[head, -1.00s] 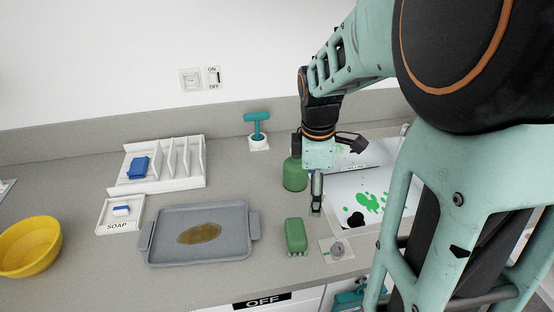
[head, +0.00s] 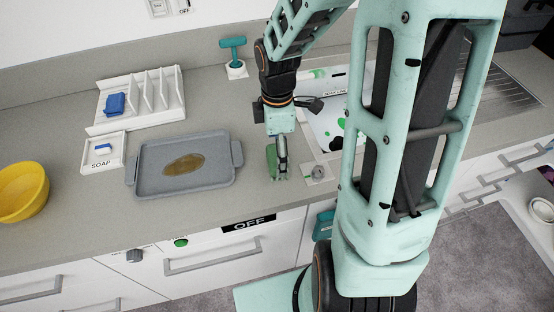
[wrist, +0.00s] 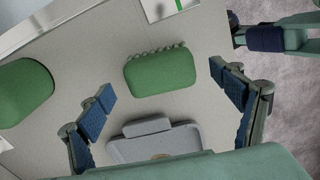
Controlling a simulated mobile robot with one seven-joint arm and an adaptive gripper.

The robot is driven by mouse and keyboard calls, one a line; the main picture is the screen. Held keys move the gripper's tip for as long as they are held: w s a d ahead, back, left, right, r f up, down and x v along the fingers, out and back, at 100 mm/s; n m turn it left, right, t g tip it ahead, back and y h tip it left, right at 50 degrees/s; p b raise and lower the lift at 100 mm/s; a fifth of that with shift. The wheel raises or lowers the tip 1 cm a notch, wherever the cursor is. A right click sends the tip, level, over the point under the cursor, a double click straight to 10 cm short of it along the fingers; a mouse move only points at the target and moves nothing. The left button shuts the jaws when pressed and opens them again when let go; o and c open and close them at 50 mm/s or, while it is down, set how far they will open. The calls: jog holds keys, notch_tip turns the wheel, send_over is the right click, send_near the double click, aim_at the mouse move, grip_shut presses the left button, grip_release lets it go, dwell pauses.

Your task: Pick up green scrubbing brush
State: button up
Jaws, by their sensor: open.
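The green scrubbing brush (wrist: 160,72) lies on the counter, a rounded green block with a row of bristles along one long side. In the head view the brush (head: 271,158) is partly hidden by my gripper (head: 279,172), which is over it near the counter's front edge. In the wrist view my gripper (wrist: 162,84) is open, with one blue-padded finger to the left of the brush and one to the right. Visible gaps separate both fingers from the brush, and nothing is held.
A grey tray (head: 215,182) with a brown stain lies left of the brush. A knob plate (head: 318,173) is close on the right, by the sink. A larger green object (wrist: 22,90), apparently the bottle, stands nearby. A yellow bowl (head: 22,190) is far left.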

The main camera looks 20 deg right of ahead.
jog(key=shift+f, duration=1.3)
jog(key=c, duration=1.3)
jog(key=shift+r, duration=0.1)
